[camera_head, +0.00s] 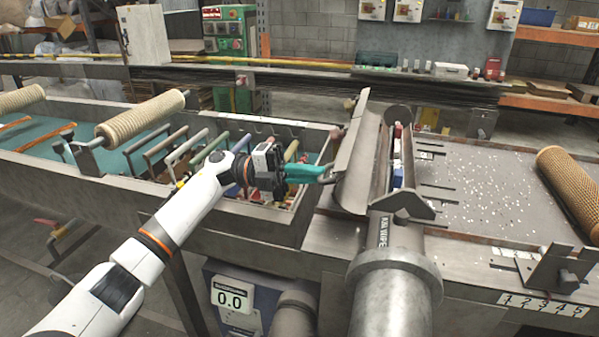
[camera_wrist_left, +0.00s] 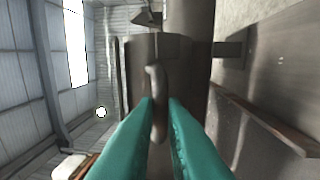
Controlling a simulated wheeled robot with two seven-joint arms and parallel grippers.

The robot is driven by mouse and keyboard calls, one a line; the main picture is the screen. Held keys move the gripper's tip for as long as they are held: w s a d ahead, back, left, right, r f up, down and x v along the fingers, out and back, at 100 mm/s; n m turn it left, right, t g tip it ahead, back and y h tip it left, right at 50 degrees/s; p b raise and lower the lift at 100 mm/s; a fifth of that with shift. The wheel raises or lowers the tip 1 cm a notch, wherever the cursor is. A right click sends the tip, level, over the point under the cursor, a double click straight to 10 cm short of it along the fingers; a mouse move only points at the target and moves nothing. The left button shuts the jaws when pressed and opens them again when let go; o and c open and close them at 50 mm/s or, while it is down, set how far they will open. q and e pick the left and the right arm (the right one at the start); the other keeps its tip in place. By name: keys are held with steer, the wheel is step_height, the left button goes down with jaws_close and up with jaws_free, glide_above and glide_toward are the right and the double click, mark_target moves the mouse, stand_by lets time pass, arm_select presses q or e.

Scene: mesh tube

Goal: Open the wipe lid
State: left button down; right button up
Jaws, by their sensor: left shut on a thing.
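The wipe lid (camera_head: 357,152) is a long grey metal plate on the housing between the left trough and the right deck. It stands steeply tilted, with a dark gap between it and the plate to its right. My left gripper (camera_head: 325,175), with teal fingers, is shut on the lid's handle at the lid's left side. In the left wrist view the curved handle (camera_wrist_left: 158,92) passes between the teal fingertips (camera_wrist_left: 160,108), and the lid's face (camera_wrist_left: 143,62) is behind it. The fingers hide part of the handle. My right gripper is not in view.
A large pipe (camera_head: 393,290) marked "WIPE" stands in front of the housing. The left trough (camera_head: 285,222) holds several coloured rods. The speckled deck (camera_head: 480,190) with a mesh roll (camera_head: 570,185) lies to the right. A display (camera_head: 232,298) reads 0.0.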

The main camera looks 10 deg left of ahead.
arm_select(q)
steer(key=shift+s+d+f, duration=0.15)
steer(key=shift+d+f, duration=0.05)
steer(key=shift+f, duration=0.4)
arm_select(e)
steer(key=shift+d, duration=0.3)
arm_select(q)
steer(key=c, duration=1.6)
jaws_free()
steer(key=shift+o, duration=0.6)
steer(key=shift+d+r, duration=0.1)
steer(key=shift+d, duration=0.05)
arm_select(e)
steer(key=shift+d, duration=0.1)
arm_select(q)
steer(key=shift+r, duration=0.15)
step_height(320, 180, up, 10)
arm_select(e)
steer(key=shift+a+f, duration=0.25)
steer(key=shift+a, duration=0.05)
